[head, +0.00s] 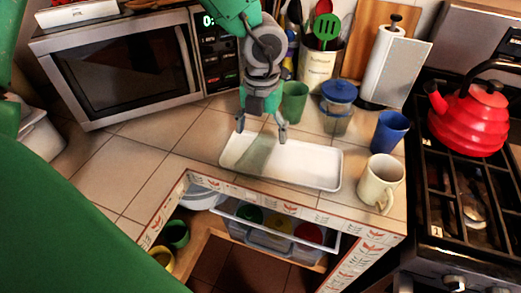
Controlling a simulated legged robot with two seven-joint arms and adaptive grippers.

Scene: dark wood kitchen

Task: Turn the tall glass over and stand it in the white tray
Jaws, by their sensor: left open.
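The white tray (310,166) lies on the tiled counter near its front edge. A translucent grey-green glass (258,152), apparently the tall glass, shows in the left part of the tray. I cannot tell for sure which end of it is up. My left gripper (262,130) is open just above and behind the glass, pointing down, with one finger to each side. Whether the fingers touch the glass is unclear. My right gripper is out of view.
A green cup (294,102), a blue-lidded container (338,98), a blue cup (389,132) and a cream mug (380,182) stand around the tray's back and right. A microwave (125,65) is at the left, a stove with a red kettle (468,120) at the right.

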